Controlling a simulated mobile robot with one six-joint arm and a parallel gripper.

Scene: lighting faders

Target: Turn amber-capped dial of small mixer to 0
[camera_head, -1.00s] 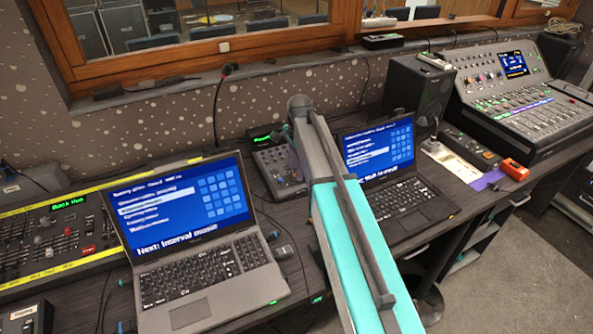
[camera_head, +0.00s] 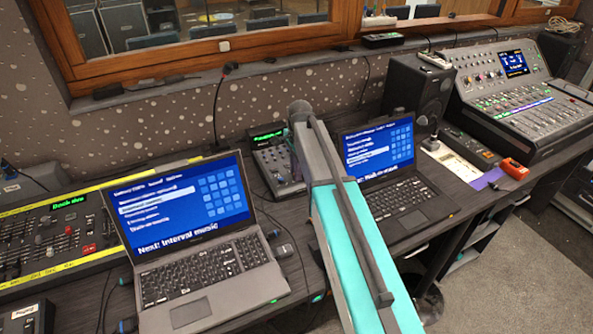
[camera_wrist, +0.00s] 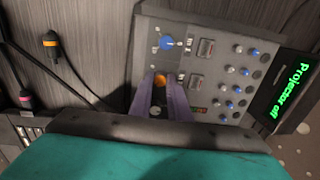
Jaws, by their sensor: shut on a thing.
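The small mixer (camera_head: 268,160) stands on the desk between the two laptops, partly hidden by my arm in the head view. In the wrist view its grey panel (camera_wrist: 215,28) fills the upper right. The amber-capped dial (camera_wrist: 160,79) sits near the panel's lower left. My gripper (camera_wrist: 161,86) is shut on this dial, with one purple finger on each side. The amber cap shows between the fingertips. Its pointer and scale cannot be made out.
A larger blue knob (camera_wrist: 169,43) lies beside the amber dial, with several small blue and white knobs beyond. A lit display (camera_wrist: 288,90) reads "Projector off". Laptops (camera_head: 208,268) (camera_head: 403,195) flank the mixer. Cables with coloured plugs (camera_wrist: 50,42) lie close by.

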